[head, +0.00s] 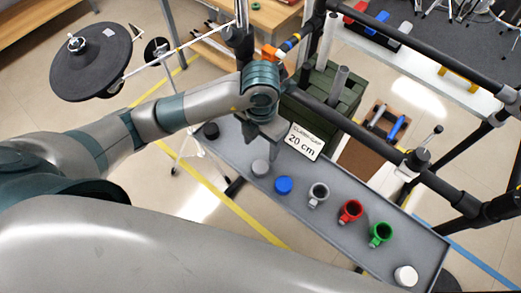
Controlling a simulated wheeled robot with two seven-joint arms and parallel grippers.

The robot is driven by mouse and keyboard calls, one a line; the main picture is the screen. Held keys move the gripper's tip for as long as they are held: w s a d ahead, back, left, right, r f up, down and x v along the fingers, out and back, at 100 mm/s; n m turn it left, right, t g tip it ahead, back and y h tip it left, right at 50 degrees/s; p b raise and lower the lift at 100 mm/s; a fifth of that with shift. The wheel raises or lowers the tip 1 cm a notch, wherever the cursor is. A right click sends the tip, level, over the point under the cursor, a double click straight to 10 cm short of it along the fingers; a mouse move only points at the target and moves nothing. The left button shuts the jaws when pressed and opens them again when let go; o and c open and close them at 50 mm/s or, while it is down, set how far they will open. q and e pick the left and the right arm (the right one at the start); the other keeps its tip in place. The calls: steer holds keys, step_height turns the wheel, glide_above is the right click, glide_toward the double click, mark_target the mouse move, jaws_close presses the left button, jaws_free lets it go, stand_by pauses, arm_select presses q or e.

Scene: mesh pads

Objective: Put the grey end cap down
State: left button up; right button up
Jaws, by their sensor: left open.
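The grey end cap (260,168) rests on the long grey tray (335,232), between a black cap (210,130) and a blue cap (283,185). My left gripper (266,152) points down just behind and above the grey cap. It is open, and nothing shows between its fingers. Whether a fingertip still touches the cap cannot be told from this view. My right gripper is not in view.
Further right along the tray stand a grey fitting (319,191), a red fitting (350,210), a green fitting (380,233) and a white cap (405,275). A "20 cm" sign (303,141) stands at the back edge. Black frame bars (375,135) pass behind the tray.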

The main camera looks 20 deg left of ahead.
arm_select(q)
steer(key=shift+r, duration=0.5)
stand_by(0.5)
